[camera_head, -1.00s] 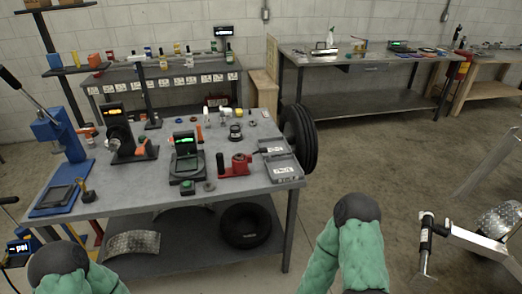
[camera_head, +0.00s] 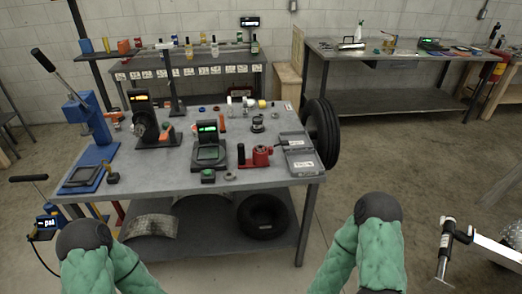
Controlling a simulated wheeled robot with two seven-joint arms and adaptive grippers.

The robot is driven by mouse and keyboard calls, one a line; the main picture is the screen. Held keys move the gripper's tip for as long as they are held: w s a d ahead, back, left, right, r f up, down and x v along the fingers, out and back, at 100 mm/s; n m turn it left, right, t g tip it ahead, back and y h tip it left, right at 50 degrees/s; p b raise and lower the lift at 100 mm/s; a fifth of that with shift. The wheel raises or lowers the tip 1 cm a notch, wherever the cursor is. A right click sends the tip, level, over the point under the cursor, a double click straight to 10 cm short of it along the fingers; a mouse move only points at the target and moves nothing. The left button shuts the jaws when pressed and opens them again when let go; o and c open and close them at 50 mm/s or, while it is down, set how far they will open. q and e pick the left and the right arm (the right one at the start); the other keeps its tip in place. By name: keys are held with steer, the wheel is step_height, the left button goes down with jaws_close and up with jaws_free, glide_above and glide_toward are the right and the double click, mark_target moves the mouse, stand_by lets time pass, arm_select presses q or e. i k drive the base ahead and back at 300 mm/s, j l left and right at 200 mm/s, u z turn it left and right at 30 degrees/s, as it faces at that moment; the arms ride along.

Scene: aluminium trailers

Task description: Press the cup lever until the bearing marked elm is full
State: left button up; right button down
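A red cup-like device with a black upright handle (camera_head: 256,157) stands near the front right of the grey metal workbench; it may be the one with the cup lever. A small ring (camera_head: 230,176) lies in front of it, and another ring (camera_head: 273,104) lies farther back. I cannot read any elm mark, nor tell which piece is the bearing or how full it is. My two green padded arms show at the bottom, apart from the bench, with dark rounded joints. Neither gripper shows in this view.
The workbench (camera_head: 150,192) also holds a blue lever press (camera_head: 92,128), a scale with a green display (camera_head: 208,150) and a grey case (camera_head: 299,152). A tyre (camera_head: 322,132) stands at its right end. A metal trailer part (camera_head: 485,246) is at lower right. The floor between is clear.

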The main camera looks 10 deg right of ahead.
mark_target(285, 142)
steer(key=i+l+u, duration=0.25)
steer(key=i, duration=0.25)
steer(key=i+l+u, duration=0.2)
steer(key=i+l, duration=0.2)
